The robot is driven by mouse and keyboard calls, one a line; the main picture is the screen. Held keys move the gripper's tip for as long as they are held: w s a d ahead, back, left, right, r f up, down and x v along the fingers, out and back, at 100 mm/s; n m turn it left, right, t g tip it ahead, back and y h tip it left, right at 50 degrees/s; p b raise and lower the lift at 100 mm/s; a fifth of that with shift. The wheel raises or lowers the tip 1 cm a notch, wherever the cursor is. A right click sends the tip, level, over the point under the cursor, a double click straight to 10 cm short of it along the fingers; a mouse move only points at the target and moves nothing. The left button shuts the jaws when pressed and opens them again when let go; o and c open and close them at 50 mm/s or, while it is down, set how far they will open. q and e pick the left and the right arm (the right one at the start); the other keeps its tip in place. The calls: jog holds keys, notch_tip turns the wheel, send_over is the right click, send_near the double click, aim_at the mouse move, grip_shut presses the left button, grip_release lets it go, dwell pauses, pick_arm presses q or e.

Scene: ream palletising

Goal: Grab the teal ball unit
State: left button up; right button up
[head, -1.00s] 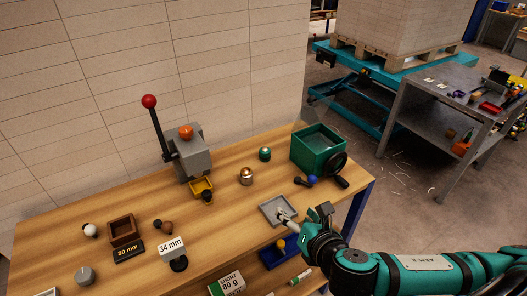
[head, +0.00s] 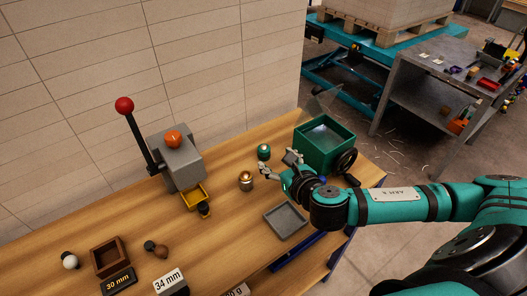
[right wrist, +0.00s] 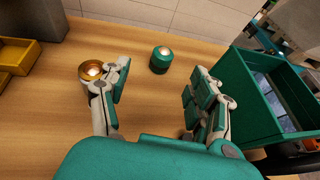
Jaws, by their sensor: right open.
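The teal ball unit (head: 264,152) is a small teal cylinder with a pale ball in its top. It stands upright on the wooden table, left of the green box. In the right wrist view the teal ball unit (right wrist: 161,59) sits ahead of the gap between my fingers, apart from both. My right gripper (head: 277,163) is open and empty, close to the unit on its near side; its two fingers also show in the right wrist view (right wrist: 158,90). My left gripper is not in view.
A brass ball unit (head: 246,181) stands close by; the left finger overlaps it in the right wrist view. The green box (head: 340,140) with a black handwheel is right of the gripper. A grey lever press (head: 180,160), yellow bin (head: 195,196) and empty grey tray (head: 285,221) are nearby.

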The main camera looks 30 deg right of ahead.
aim_at(266, 151)
jog(key=x, duration=0.3)
jog(key=shift+w+f, duration=0.1)
jog(key=shift+w, duration=0.3)
jog(key=shift+p+x, duration=0.3)
jog(key=shift+x, duration=0.8)
jog(key=shift+w+d+f, duration=0.15)
jog(key=shift+w+f, duration=0.05)
jog(key=shift+w, duration=0.05)
jog(key=p+x, duration=0.1)
jog(key=x, duration=0.2)
jog(key=shift+w+d+f, duration=0.1)
jog(key=shift+d+f, duration=0.15)
jog(key=shift+w+f, duration=0.25)
jog(key=shift+w, duration=0.25)
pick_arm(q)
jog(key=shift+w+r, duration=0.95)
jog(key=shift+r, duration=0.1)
pick_arm(e)
grip_shut()
